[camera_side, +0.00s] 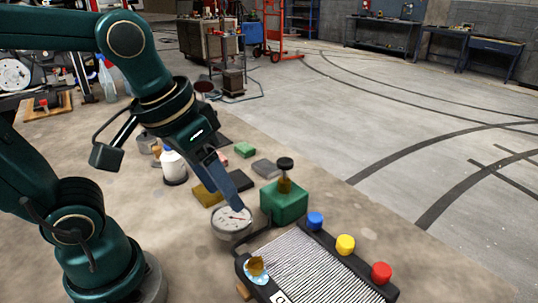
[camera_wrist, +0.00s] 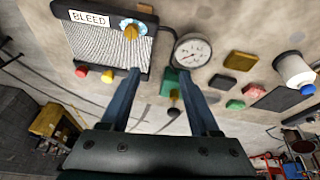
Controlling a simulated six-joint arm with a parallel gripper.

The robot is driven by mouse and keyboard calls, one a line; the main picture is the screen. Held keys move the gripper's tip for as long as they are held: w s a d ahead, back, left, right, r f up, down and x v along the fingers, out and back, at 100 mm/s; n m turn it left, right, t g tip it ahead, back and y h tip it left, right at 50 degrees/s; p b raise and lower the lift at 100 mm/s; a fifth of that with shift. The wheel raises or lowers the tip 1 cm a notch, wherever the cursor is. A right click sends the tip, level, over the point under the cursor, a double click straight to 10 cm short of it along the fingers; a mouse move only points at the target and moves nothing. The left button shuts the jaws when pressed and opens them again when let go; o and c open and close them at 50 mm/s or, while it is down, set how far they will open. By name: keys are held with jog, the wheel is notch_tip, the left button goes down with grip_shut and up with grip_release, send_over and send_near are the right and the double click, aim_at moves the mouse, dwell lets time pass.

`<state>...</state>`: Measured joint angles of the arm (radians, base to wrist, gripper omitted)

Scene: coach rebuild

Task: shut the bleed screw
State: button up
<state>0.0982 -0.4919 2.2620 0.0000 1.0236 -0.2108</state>
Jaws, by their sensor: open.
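The bleed screw is a brass knob (camera_side: 257,265) on a light-blue dial (camera_side: 250,277) at the near corner of a ribbed radiator panel (camera_side: 305,262). In the wrist view the brass knob (camera_wrist: 131,33) sits beside a white BLEED label (camera_wrist: 89,18). My gripper (camera_side: 243,208) has its blue fingers pointing down near the gauge and the green block, apart from the knob. In the wrist view my gripper (camera_wrist: 160,74) is open, with nothing held between the fingers; the knob lies beyond the left fingertip. The knob's exact turn position is too small to read.
A round pressure gauge (camera_side: 231,220) and a green block (camera_side: 285,203) with a black-topped brass stem stand close to the fingers. Blue (camera_side: 315,221), yellow (camera_side: 345,244) and red (camera_side: 381,272) caps line the panel's edge. A white bottle (camera_side: 173,165) stands behind.

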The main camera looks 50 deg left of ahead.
aim_at(255, 260)
jog(key=d+f+g, duration=0.1)
jog(key=d, duration=0.1)
jog(key=w+d+f+m+g, duration=0.1)
jog(key=d+f, duration=0.1)
jog(key=d+f+g, duration=0.1)
jog(key=d, duration=0.1)
jog(key=shift+w+f+m+g, duration=0.25)
jog(key=shift+w+m+g, duration=0.05)
jog(key=shift+w+g, duration=0.1)
jog(key=shift+s+d+f, duration=0.1)
jog(key=shift+s+f, duration=0.05)
jog(key=shift+f, duration=2.55)
grip_shut()
